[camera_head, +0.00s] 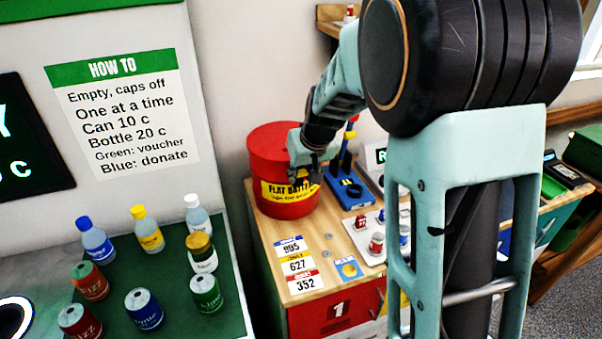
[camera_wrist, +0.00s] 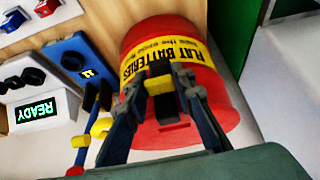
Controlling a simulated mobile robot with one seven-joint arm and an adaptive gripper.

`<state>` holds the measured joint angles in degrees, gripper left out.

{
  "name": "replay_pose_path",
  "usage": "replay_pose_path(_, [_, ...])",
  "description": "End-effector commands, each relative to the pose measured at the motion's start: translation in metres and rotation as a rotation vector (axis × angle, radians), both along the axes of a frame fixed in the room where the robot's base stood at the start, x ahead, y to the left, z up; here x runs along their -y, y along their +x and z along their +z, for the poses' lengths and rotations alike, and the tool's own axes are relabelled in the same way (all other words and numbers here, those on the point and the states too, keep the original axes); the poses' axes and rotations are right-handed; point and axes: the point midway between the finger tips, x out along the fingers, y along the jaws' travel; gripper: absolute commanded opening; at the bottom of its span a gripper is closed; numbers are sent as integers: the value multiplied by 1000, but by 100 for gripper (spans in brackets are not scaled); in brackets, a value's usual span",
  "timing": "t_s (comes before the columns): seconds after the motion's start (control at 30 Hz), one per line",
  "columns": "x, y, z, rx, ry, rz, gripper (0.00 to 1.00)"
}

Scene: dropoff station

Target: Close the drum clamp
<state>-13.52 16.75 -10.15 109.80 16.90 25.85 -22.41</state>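The red drum (camera_head: 268,150) stands upright on the wooden counter, with a yellow "FLAT BATTERIES" label. It also fills the middle of the wrist view (camera_wrist: 215,110), where the label appears upside down. My gripper (camera_head: 303,178) is at the front of the drum, over the label's right part. In the wrist view my gripper's fingers (camera_wrist: 176,88) stand apart in front of the label, with a gap between them. A dark piece (camera_wrist: 160,72) shows by the fingertips; I cannot tell whether it is part of the clamp.
A blue stand (camera_head: 348,188) with upright pegs is close to the drum's right. Bottles and cans stand on the green surface (camera_head: 185,320) at left. A READY display (camera_wrist: 37,112) is nearby.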

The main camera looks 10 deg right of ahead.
Motion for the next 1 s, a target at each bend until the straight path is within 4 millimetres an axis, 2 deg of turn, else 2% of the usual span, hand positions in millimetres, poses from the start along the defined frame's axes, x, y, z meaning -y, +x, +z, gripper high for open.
replay_pose_path(0.03, [0,0,0,0,0,0,30])
replay_pose_path(0.13, [0,0,0,0,0,0,41])
replay_pose_path(0.4, [0,0,1,1,0,0,41])
replay_pose_path(0.53, [1,-3,7,4,0,0,41])
replay_pose_path(0.67, [3,-11,24,6,1,0,41])
replay_pose_path(1.0, [10,-43,81,5,1,0,41])
